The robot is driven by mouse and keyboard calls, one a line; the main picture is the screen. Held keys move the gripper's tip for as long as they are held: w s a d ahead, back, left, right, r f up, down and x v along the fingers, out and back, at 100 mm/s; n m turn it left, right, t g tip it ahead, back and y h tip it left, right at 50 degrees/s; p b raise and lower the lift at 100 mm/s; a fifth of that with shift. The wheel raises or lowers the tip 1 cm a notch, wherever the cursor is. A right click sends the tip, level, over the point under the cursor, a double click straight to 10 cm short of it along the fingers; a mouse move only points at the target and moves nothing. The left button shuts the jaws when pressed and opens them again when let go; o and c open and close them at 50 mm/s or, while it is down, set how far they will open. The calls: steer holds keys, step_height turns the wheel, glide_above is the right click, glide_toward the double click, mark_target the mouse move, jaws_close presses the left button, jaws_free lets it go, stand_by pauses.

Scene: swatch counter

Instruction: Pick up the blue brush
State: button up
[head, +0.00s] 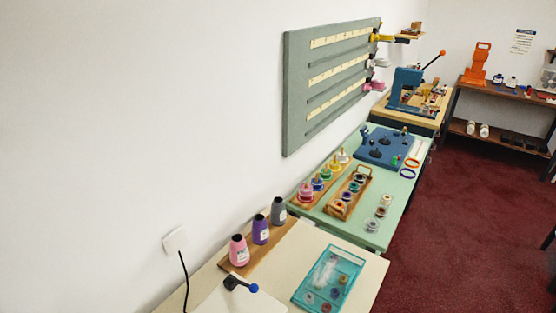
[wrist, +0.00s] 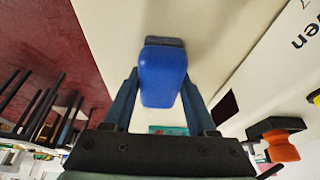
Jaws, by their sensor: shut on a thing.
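The blue brush (wrist: 163,78) is in the middle of the wrist view, a rounded blue block with a dark grey strip (wrist: 165,41) along its far end. My gripper (wrist: 160,88) is shut on it, with one dark blue finger against each side. Pale surface shows behind the brush; I cannot tell whether the brush touches it. Neither my gripper nor the brush can be made out in the head view.
In the head view, a teal tray (head: 298,297) with small round items lies on the near cream counter. Pink, purple and grey bottles (head: 261,229) stand along the wall. In the wrist view, a black piece with an orange knob (wrist: 283,148) is at right.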

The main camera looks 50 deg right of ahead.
steer(key=c, duration=0.5)
steer(key=shift+o, duration=0.2)
step_height(320, 180, up, 10)
steer(key=shift+r+b, duration=0.1)
steer(key=shift+b, duration=0.3)
